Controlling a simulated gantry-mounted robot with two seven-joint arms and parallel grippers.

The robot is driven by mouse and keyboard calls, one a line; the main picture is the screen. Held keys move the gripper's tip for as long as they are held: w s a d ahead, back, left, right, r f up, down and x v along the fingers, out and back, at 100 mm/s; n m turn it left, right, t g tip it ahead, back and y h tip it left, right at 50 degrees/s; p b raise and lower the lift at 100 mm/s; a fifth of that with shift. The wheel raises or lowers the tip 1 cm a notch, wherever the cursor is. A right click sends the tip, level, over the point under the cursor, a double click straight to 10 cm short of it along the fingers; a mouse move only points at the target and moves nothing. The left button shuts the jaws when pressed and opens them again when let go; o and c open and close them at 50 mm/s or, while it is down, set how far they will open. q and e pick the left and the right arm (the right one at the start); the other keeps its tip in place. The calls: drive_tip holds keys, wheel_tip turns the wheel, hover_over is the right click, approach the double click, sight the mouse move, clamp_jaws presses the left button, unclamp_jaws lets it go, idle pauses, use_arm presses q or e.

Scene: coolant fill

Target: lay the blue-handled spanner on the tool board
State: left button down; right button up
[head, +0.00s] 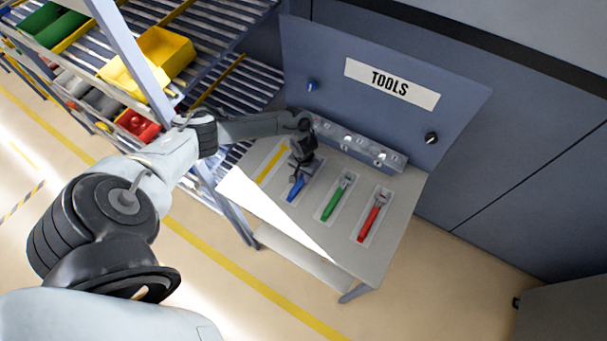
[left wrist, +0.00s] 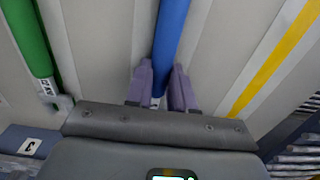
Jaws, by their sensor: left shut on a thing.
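The blue-handled spanner (head: 296,189) is at the left part of the grey tool board (head: 345,246), over a pale strip. My left gripper (head: 300,175) is over its head end and shut on it. In the left wrist view the blue handle (left wrist: 172,35) runs up between the two fingers (left wrist: 162,84). The spanner's head is mostly hidden by the gripper. I cannot tell whether the spanner touches the board. My right gripper is not in view.
A green-handled spanner (head: 332,204) and a red-handled one (head: 370,222) lie to the right on pale strips. A yellow strip (head: 271,164) is at the left. Shelving with a yellow bin (head: 163,54) is left.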

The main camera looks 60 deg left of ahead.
use_arm(q)
drive_tip(key=shift+f, duration=0.1)
drive_tip(key=c, duration=1)
unclamp_jaws()
drive_tip(key=shift+o, duration=0.2)
wheel_tip(320, 180, up, 11)
drive_tip(key=p, duration=0.1)
drive_tip(key=d+m+t+h, duration=0.2)
drive_tip(key=d+m+t, duration=0.45)
drive_tip(key=d, duration=2.15)
drive_tip(key=s+a+r+g+y, duration=0.1)
drive_tip(key=s+r, duration=0.2)
drive_tip(key=s, duration=0.4)
drive_tip(key=s+a+r+m+g, duration=0.1)
drive_tip(key=s+r, duration=0.3)
drive_tip(key=s, duration=0.4)
drive_tip(key=shift+a+r+g+y, duration=0.3)
drive_tip(key=shift+a+g+y, duration=0.15)
drive_tip(key=shift+a, duration=0.15)
